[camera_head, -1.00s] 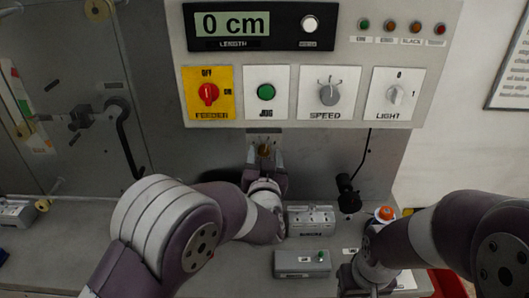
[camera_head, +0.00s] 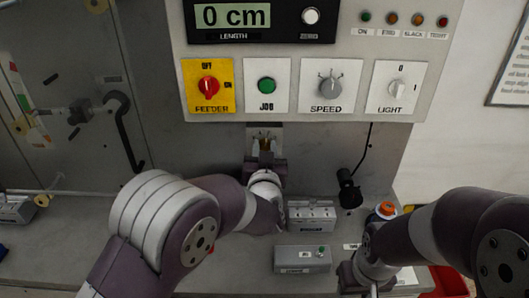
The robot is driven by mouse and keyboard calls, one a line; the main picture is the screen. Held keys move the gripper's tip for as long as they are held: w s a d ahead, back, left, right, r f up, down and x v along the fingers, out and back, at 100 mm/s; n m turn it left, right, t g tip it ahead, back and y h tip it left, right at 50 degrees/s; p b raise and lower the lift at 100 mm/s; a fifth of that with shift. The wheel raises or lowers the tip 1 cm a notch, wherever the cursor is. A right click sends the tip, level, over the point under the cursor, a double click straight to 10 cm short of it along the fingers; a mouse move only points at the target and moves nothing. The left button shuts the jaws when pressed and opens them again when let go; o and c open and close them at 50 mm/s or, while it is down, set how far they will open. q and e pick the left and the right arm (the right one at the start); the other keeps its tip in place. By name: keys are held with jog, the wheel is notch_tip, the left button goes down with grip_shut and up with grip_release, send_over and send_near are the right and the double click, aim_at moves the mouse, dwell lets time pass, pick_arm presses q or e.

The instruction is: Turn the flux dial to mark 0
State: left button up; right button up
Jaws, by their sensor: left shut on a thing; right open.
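My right gripper (camera_head: 354,282) is low over the bench at the bottom right, away from the dial. It is open, though its fingertips are hard to make out.
Grey boxes (camera_head: 312,214) (camera_head: 302,260) stand on the bench right of my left wrist.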

pick_arm(q)
jog(key=n+b, duration=0.8)
jog(key=b, duration=0.1)
jog(key=n+b, duration=0.5)
jog(key=shift+a+f, duration=0.1)
jog(key=shift+f, duration=0.2)
jog(key=n+b, duration=0.2)
jog(key=shift+n, duration=0.4)
jog(key=shift+r+n+b, duration=0.15)
jog(key=shift+n+b, duration=0.45)
jog(key=o, duration=1.1)
jog(key=shift+c, duration=0.2)
jog(key=shift+s, duration=0.1)
jog(key=s, duration=1.2)
jog(key=shift+s, duration=0.25)
